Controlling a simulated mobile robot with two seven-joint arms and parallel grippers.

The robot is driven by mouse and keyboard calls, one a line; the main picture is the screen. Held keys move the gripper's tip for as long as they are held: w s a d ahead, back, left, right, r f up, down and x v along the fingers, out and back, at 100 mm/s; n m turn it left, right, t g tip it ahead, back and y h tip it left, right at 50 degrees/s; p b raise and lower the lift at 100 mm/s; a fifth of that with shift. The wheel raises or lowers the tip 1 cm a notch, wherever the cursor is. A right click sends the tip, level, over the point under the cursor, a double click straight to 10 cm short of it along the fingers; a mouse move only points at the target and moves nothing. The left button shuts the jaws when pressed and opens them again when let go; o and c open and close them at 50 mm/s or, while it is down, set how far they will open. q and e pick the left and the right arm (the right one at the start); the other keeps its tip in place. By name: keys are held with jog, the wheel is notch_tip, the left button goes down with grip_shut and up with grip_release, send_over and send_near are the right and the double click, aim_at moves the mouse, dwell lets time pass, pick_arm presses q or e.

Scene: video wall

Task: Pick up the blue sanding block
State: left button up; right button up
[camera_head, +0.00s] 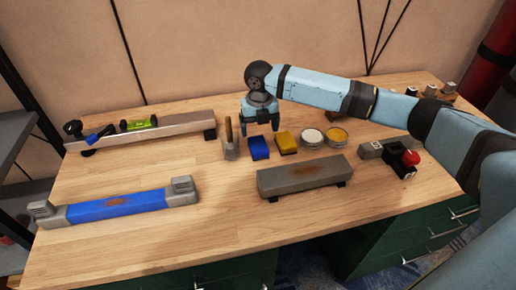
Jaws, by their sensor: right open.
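The blue sanding block (259,148) lies on the wooden workbench, left of a similar yellow block (285,142). My right gripper (261,128) points down, just beyond and above the blue block in the picture. A small gap seems to separate the fingers from the block, but the exact height is hard to judge. My left gripper is not in view.
A scraper-like tool (230,140) stands close left of the blue block. Two round tins (324,137) are to the right. A long grey bar (304,175) lies in front, and a blue-centred bar (116,206) lies front left. Bare wood (200,165) lies left of the scraper.

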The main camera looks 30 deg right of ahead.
aim_at(258, 144)
jog(key=f, duration=0.3)
jog(key=f+b, duration=0.1)
jog(key=f, duration=0.3)
jog(key=shift+w+f, duration=0.2)
jog(key=shift+f, duration=0.1)
jog(key=shift+a, duration=0.1)
jog(key=shift+c, duration=0.2)
jog(key=c, duration=1)
